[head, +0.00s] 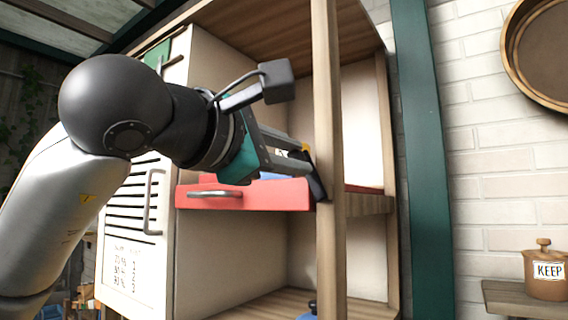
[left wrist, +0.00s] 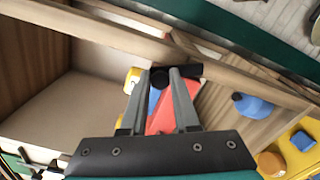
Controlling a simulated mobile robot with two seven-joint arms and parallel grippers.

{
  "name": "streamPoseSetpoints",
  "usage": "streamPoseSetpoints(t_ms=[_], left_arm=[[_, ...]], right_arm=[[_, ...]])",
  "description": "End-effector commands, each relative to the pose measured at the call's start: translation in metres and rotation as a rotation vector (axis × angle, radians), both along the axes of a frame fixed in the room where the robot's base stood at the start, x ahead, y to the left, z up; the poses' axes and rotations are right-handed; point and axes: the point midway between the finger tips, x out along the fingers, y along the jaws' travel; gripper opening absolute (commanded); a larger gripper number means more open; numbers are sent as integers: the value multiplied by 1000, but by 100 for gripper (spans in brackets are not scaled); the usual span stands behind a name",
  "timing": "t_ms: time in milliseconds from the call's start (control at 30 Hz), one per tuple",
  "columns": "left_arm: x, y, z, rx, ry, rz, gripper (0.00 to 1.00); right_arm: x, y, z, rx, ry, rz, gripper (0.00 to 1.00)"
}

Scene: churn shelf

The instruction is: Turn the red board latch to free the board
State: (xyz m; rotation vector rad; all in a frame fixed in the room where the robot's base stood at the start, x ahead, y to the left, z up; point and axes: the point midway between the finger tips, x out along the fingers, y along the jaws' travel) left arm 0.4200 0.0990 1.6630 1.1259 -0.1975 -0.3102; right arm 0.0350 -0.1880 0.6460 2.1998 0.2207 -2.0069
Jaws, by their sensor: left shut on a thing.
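The red board (head: 255,195) is a shelf board with a metal handle, set in the wooden cabinet. It also shows between my fingers in the left wrist view (left wrist: 180,103). The board latch (head: 318,187) looks dark, at the cabinet's front post by the board's right end. In the left wrist view it is a round black knob (left wrist: 160,77) with a short dark bar towards the right. My left gripper (head: 305,158) is shut on the latch, with its fingertips (left wrist: 161,74) on either side of the knob. The fingers partly hide the latch in the head view. My right gripper is not in view.
The wooden front post (head: 327,90) stands right at my left gripper. A blue object (left wrist: 153,99) and a yellow one (left wrist: 132,77) show near the fingers. A blue knob-like object (left wrist: 254,106) is lower down. A pot marked KEEP (head: 545,275) stands far right.

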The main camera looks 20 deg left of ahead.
Motion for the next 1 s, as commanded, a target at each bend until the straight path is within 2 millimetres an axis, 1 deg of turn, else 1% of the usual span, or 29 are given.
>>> streamPoseSetpoints(t_ms=[200, 500, 700, 1000], left_arm=[[-4, -9, 3, 174, -66, -1, 0], [-6, -17, 3, 343, -127, -1, 0], [-7, -19, 3, 401, -147, -2, 0], [-8, -20, 3, 423, -156, -2, 0]], right_arm=[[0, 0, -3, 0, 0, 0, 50], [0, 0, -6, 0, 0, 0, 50], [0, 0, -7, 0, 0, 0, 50], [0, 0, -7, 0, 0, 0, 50]])
